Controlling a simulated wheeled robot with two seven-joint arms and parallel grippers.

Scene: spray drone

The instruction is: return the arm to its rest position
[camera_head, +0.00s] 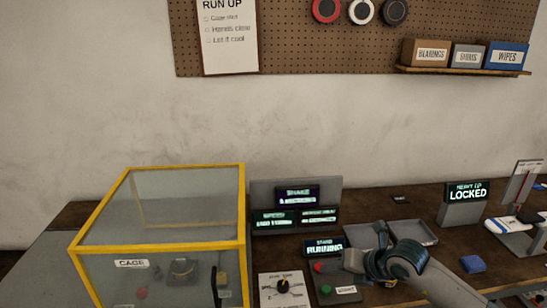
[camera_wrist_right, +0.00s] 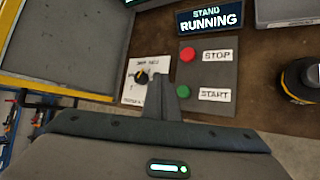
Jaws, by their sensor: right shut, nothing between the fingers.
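My right gripper (camera_head: 346,262) reaches in from the lower right, over the bench near the stop/start panel (camera_wrist_right: 214,72). It is shut and empty. In the right wrist view its closed fingers (camera_wrist_right: 158,92) stick up between the dial card (camera_wrist_right: 133,94) and the stop/start panel. The red stop button (camera_wrist_right: 187,55) and green start button (camera_wrist_right: 183,92) are both clear of the fingertips in that view. The stand sign (camera_head: 324,248) reads RUNNING. My left gripper is not in view.
A yellow-framed clear cage (camera_head: 186,207) stands at left, holding a dark device. Display screens (camera_head: 296,196), a grey tray (camera_head: 415,232), a LOCKED sign (camera_head: 467,192) and a blue block (camera_head: 473,264) are on the bench. The air above the bench is mostly free.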

